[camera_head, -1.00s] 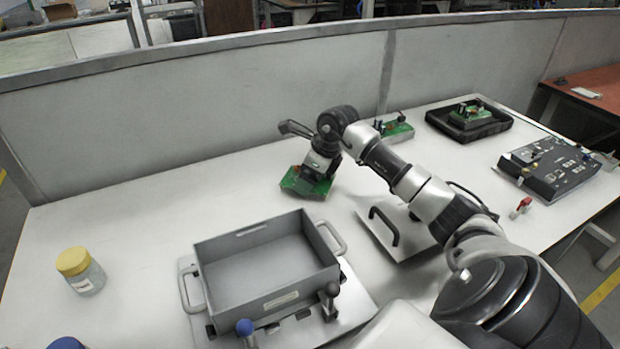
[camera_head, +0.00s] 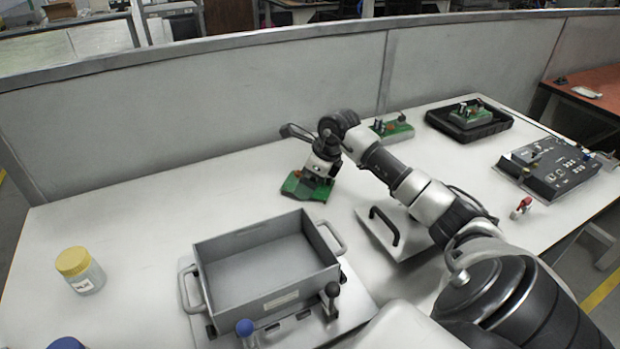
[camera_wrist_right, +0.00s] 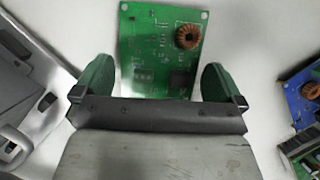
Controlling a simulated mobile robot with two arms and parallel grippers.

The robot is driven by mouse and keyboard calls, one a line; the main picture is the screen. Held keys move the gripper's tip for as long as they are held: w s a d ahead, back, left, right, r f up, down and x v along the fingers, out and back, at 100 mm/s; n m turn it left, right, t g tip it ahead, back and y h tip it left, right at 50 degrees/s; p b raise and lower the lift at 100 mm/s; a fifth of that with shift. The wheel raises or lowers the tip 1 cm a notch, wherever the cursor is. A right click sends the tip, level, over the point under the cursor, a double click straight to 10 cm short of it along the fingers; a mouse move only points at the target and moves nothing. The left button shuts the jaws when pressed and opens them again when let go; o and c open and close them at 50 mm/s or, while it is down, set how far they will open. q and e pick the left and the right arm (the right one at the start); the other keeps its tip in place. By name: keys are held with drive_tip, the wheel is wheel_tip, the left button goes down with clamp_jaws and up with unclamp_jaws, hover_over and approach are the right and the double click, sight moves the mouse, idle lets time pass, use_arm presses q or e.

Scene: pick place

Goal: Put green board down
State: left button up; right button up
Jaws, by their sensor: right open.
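The green board (camera_head: 298,188) lies on the white table behind the grey bin, under my right gripper (camera_head: 316,174). In the right wrist view the board (camera_wrist_right: 150,50) shows a copper coil and dark chips. There the right gripper (camera_wrist_right: 157,80) has its two green-padded fingers spread, one on each side of the board's near end. It is open; I cannot tell whether a pad still touches the board. The board's near end is hidden by the gripper. My left gripper is not in view.
The grey bin (camera_head: 258,232) stands at the front. A yellow-lidded jar (camera_head: 80,270) is at left. Another green board (camera_head: 393,129) stands behind my arm, and a black tray (camera_head: 437,116) holds one more. A dark control box (camera_head: 551,177) is at right. The table left of the board is clear.

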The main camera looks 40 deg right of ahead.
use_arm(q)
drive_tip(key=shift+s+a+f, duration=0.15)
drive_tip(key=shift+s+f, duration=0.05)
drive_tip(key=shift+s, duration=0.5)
use_arm(e)
drive_tip(key=v, duration=1.1)
drive_tip(key=shift+r, duration=0.3)
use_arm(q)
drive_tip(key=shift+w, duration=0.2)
use_arm(e)
drive_tip(key=shift+s, duration=0.1)
